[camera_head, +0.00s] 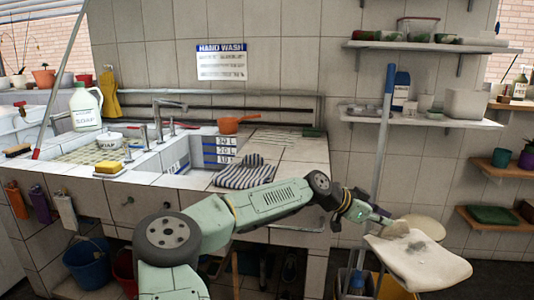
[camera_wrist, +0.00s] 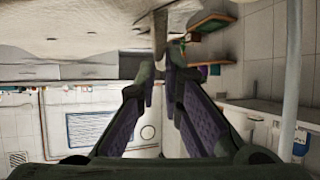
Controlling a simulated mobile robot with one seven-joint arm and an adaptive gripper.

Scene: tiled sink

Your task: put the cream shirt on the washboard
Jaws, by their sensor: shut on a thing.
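The cream shirt (camera_head: 425,266) hangs in the air at the right of the head view, with grey smudges on it. My gripper (camera_head: 385,219) is shut on its near-left edge and holds it clear of the counter. In the wrist view the shirt (camera_wrist: 75,28) spreads across the top, beyond the fingertips of my gripper (camera_wrist: 160,72). A pale ribbed surface, which looks like the washboard (camera_head: 292,149), lies on the counter right of the basin. A striped grey cloth (camera_head: 246,172) lies at its left front.
An orange pan (camera_head: 236,124) stands behind the basin, and a dark green block (camera_head: 313,132) lies at the back right of the counter. A blue-topped pole (camera_head: 386,120) stands upright between the counter and the shirt. Wall shelves (camera_head: 430,120) hold containers at right.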

